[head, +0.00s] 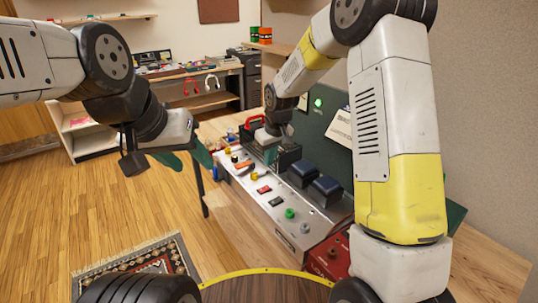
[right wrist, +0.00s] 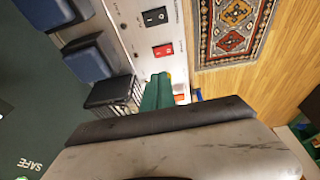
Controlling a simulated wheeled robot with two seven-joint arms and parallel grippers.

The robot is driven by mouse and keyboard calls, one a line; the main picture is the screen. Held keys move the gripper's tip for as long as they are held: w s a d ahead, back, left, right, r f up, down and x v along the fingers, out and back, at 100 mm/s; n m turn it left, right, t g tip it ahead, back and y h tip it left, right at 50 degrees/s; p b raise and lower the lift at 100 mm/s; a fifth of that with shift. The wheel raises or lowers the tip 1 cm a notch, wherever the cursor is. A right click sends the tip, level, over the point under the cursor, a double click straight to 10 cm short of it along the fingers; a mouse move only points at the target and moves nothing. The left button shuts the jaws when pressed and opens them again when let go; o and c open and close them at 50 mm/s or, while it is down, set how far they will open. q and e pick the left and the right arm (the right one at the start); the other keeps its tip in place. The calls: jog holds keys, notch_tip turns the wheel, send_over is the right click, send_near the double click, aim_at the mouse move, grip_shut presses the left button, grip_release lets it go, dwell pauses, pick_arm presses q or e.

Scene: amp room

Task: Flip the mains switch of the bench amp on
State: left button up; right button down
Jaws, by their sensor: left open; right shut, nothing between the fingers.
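The bench amp (head: 250,195) is a long light-grey panel on the wooden bench, with dark blue-topped blocks behind its controls. A red rocker (head: 264,189) and a black rocker (head: 277,200) sit mid-panel. The right wrist view also shows the red rocker (right wrist: 163,50) and black rocker (right wrist: 155,17); their labels are too small to read. My right gripper (right wrist: 160,88) has green fingers, shut and empty, over the panel near the red rocker; contact cannot be told. My left gripper (head: 186,156) is open and empty, left of the bench. The right fingertips are mostly hidden in the head view.
A green knob (head: 290,213) and grey knob (head: 304,228) lie nearer on the panel. A red box (head: 330,260) stands at its near end. A green back panel (head: 312,125) rises behind. A patterned rug (head: 135,258) lies on the otherwise clear floor at left.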

send_near(268, 186)
jog(key=x, duration=0.5)
jog(key=shift+w+a+f, duration=0.15)
jog(key=shift+a, duration=0.15)
jog(key=shift+w+f, duration=0.1)
jog(key=shift+f, duration=0.5)
jog(key=shift+d+f, duration=0.15)
jog(key=shift+f, duration=0.15)
jog(key=shift+s+a+r, duration=0.3)
jog(key=shift+s+a, duration=0.1)
jog(key=shift+a, duration=0.25)
jog(key=a+v, duration=0.1)
jog(key=v, duration=0.6)
jog(key=shift+s+d+r, duration=0.15)
jog(key=shift+d+r, duration=0.2)
jog(key=shift+d, duration=0.2)
